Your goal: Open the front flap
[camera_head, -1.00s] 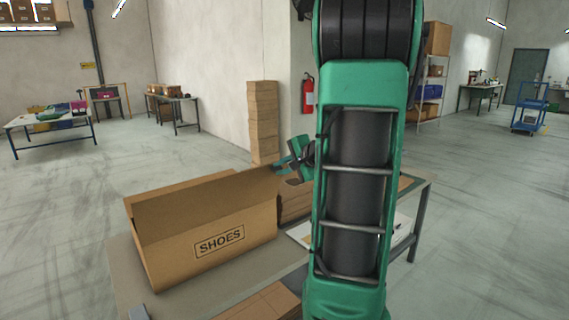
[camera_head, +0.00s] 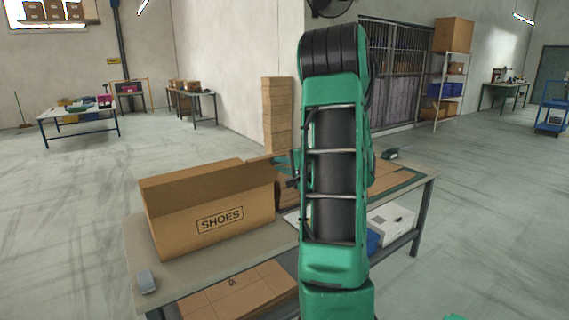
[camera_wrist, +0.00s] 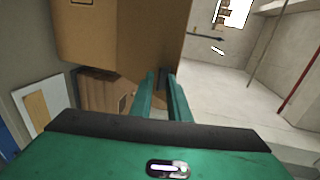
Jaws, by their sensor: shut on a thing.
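The brown cardboard box marked SHOES (camera_head: 222,208) stands on the table. At its right end a cardboard flap (camera_head: 260,161) sticks out toward my gripper (camera_head: 283,163), which is partly hidden by my green arm. In the wrist view the box's cardboard (camera_wrist: 105,38) fills the upper left. A cardboard panel (camera_wrist: 152,40) runs down to my gripper (camera_wrist: 161,84), whose two green fingers are shut on its edge. The exact contact at the fingertips is small and partly hidden.
A white box (camera_head: 391,224) sits below at right. A tall cardboard stack (camera_head: 277,112) stands behind.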

